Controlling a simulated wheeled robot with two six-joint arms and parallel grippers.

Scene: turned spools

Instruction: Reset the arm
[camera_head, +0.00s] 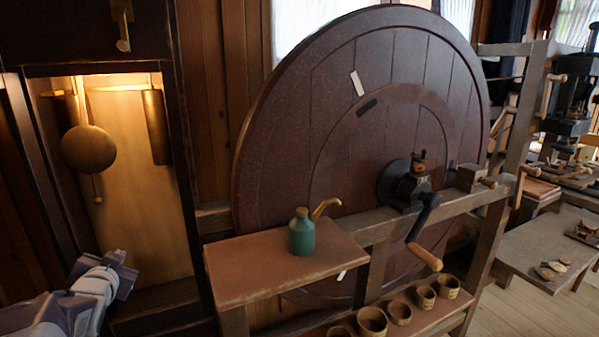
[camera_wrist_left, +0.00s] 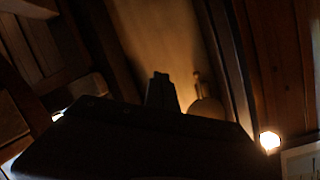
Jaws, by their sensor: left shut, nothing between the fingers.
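My left gripper (camera_head: 122,270) shows at the lower left of the head view, in front of the lit clock case. It is shut, with nothing between its fingers. In the left wrist view the gripper (camera_wrist_left: 162,90) is a dark shape, with its finger pointing toward the lit case back. My right gripper is not in view.
The clock case (camera_head: 140,190) holds a brass pendulum (camera_head: 88,148) and a hanging weight (camera_head: 156,126). A green oil can (camera_head: 302,235) stands on a wooden shelf (camera_head: 250,278). A large wooden wheel (camera_head: 275,150) with a crank (camera_head: 425,257) stands behind. Several small cups (camera_head: 372,323) sit below.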

